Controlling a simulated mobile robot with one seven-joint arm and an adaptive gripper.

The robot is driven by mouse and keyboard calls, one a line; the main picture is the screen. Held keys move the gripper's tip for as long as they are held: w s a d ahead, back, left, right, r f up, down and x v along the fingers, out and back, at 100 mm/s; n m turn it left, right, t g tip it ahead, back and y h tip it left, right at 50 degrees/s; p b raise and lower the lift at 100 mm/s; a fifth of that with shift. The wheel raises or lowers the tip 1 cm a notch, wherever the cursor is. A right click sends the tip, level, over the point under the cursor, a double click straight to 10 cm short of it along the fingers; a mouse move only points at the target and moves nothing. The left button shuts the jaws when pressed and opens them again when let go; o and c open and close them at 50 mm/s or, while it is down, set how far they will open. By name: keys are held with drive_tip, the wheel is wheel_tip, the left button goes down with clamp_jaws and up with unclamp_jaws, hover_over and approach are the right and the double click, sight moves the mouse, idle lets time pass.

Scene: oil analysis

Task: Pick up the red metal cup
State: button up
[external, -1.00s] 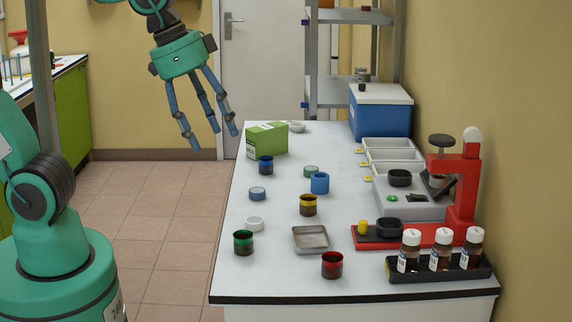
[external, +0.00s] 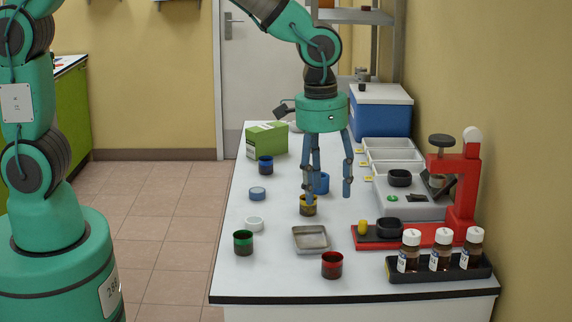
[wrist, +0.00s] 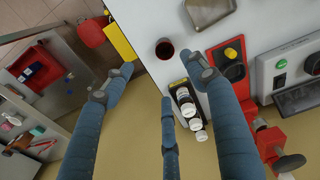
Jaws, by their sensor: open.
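The red metal cup (external: 332,265) stands upright near the front edge of the white table, dark inside, just right of the square metal tray (external: 311,239). In the wrist view the cup (wrist: 165,49) shows at the upper middle, in the gap between two of my fingertips. My gripper (external: 328,194) hangs fingers down above the table, farther back than the red cup. It is open and empty, its three blue fingers spread.
A black rack (external: 440,269) with brown bottles is right of the red cup. A red stand (external: 463,190) rises behind it.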

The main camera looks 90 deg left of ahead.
hover_over(336, 266)
drive_tip(key=d, duration=0.2)
wheel_tip(336, 266, down, 5)
drive_tip(key=shift+s+d+r+g+p, duration=0.1)
drive_tip(key=shift+d+r+g+p, duration=0.1)
drive_tip(key=shift+g+p, duration=0.15)
drive_tip(key=shift+f+b, duration=0.6)
drive_tip(key=shift+f, duration=3.7)
drive_tip(key=shift+s+a+f+b, duration=0.15)
drive_tip(key=shift+f+b, duration=0.5)
drive_tip(key=shift+f, duration=2)
drive_tip(key=c, duration=1.3)
